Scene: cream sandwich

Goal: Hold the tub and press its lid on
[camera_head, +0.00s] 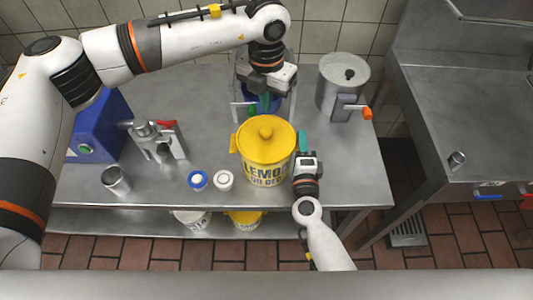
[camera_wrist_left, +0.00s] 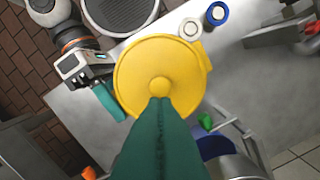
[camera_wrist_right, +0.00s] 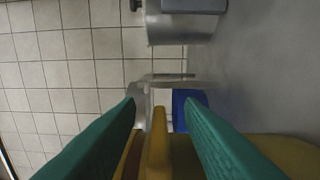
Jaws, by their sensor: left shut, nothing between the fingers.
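The yellow tub (camera_head: 266,170) stands upright on the steel table with lettering on its front. Its yellow lid (camera_head: 266,134) with a round knob lies on top; I cannot tell whether it is fully seated. My left gripper (camera_head: 265,103) is shut and empty, pointing down behind the knob in the head view. In the left wrist view its fingertips (camera_wrist_left: 160,100) overlap the knob's lower edge; contact is unclear. My right gripper (camera_head: 302,143) is low at the tub's right side. In the right wrist view its open fingers (camera_wrist_right: 160,105) stand either side of a yellow strip, apparently a handle.
A blue machine (camera_head: 100,128) and a metal press (camera_head: 158,140) stand left. A blue-white cap (camera_head: 197,180) and a white cap (camera_head: 223,180) lie left of the tub. A steel pot (camera_head: 343,85) stands behind right. Free table (camera_head: 350,185) lies at right.

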